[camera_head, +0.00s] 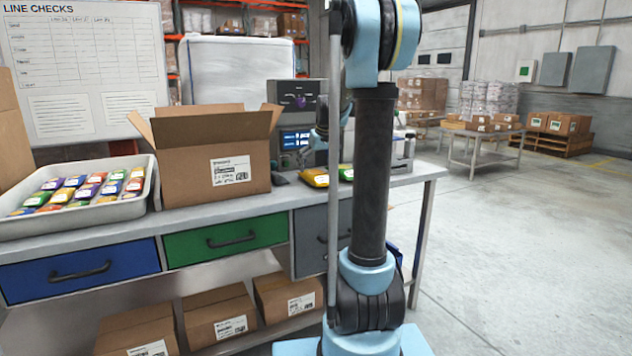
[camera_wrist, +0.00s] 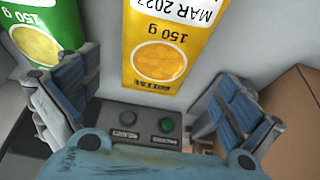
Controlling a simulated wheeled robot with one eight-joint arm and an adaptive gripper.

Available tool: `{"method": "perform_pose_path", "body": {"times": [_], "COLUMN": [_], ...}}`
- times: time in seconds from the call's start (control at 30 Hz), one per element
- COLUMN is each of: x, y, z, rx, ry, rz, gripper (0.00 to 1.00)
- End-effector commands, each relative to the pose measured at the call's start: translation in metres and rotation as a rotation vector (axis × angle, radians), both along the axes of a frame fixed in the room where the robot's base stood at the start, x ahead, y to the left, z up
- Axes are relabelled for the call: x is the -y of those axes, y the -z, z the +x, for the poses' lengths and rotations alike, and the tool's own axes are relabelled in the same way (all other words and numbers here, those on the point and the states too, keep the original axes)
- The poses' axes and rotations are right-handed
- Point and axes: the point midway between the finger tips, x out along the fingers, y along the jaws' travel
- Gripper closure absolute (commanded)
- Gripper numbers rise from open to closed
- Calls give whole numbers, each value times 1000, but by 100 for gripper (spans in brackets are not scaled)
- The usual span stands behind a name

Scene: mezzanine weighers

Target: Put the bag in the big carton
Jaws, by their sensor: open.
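A yellow bag (camera_wrist: 168,45) marked 150 g lies between the fingers of my open gripper (camera_wrist: 152,88) in the wrist view, a little beyond them. I cannot tell whether the fingers touch it. A green bag (camera_wrist: 48,35) lies to its left, beyond the left finger. In the head view, yellow and green bags (camera_head: 315,178) lie on the bench right of the big carton, partly behind my arm. The big carton (camera_head: 200,178) stands on the bench with its flaps open; its inside is hidden.
A grey tray (camera_head: 105,217) with several coloured packs stands left of the carton. A weigher display (camera_head: 296,139) stands behind the bags. A panel with two buttons (camera_wrist: 145,124) shows in the wrist view. Smaller cartons (camera_head: 220,318) sit under the bench.

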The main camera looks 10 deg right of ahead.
Motion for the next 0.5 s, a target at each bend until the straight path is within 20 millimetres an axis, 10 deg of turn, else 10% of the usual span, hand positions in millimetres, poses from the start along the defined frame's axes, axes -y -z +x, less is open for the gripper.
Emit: {"method": "perform_pose_path", "body": {"times": [0.5], "x": [-4], "y": [40], "z": [24], "rx": [0], "ry": [1], "rz": [0], "gripper": [0]}}
